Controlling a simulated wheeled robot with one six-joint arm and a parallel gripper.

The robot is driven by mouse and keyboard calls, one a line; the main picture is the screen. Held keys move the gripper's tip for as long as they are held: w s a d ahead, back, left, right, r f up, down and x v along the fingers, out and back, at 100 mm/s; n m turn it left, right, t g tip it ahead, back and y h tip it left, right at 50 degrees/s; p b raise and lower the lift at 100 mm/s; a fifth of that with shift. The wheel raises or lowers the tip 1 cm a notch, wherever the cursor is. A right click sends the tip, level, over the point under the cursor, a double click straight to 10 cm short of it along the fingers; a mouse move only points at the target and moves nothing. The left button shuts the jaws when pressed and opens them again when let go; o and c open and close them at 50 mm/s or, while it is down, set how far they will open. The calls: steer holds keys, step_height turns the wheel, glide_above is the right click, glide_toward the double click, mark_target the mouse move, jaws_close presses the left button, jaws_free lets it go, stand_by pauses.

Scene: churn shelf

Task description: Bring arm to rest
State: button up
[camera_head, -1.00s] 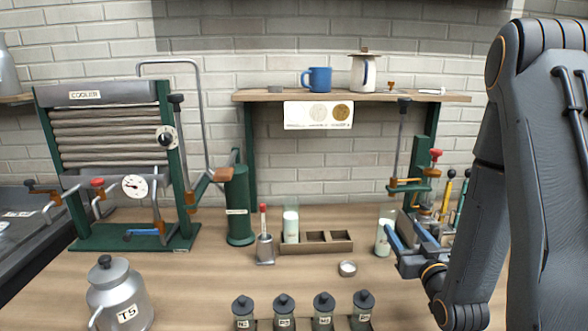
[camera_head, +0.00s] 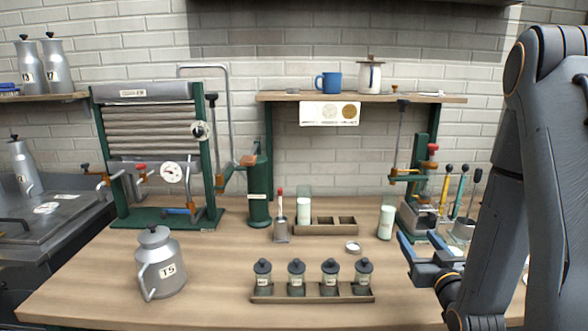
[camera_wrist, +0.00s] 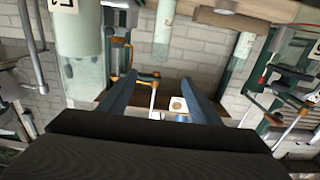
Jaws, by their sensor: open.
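My gripper (camera_head: 424,262) is at the right of the head view, low above the right part of the wooden table (camera_head: 215,270). Its two blue fingers are apart with nothing between them. In the wrist view the open fingers (camera_wrist: 158,98) point toward the brick wall and shelf area. My arm is bent, its upper part filling the right edge of the head view. A glass of milk (camera_head: 386,222) stands just left of and behind the gripper.
A rack of several small lidded jars (camera_head: 312,291), a metal can marked T5 (camera_head: 160,264) and a small round dish (camera_head: 353,247) stand on the table. The green-framed cooler (camera_head: 155,150) is at left. A green press stand (camera_head: 420,190) with levers is behind my gripper.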

steer(key=s+a+f+g, duration=0.1)
steer(key=s+a+g, duration=0.1)
steer(key=g, duration=0.1)
steer(key=s+a+f+g, duration=0.2)
steer(key=g, duration=0.2)
steer(key=s+a+f+g, duration=0.2)
steer(key=s+g, duration=0.1)
steer(key=shift+a+f+h, duration=0.2)
steer(key=shift+a+h, duration=0.1)
steer(key=shift+a, duration=0.1)
steer(key=s+a+r+g, duration=0.1)
steer(key=s+a+g, duration=0.2)
steer(key=s, duration=0.5)
steer(key=s+a+r+g, duration=0.1)
steer(key=s+a+g, duration=0.2)
steer(key=s, duration=0.4)
steer(key=shift+s+a+r+g, duration=0.15)
steer(key=shift+s+r+g, duration=0.25)
steer(key=shift+g, duration=0.2)
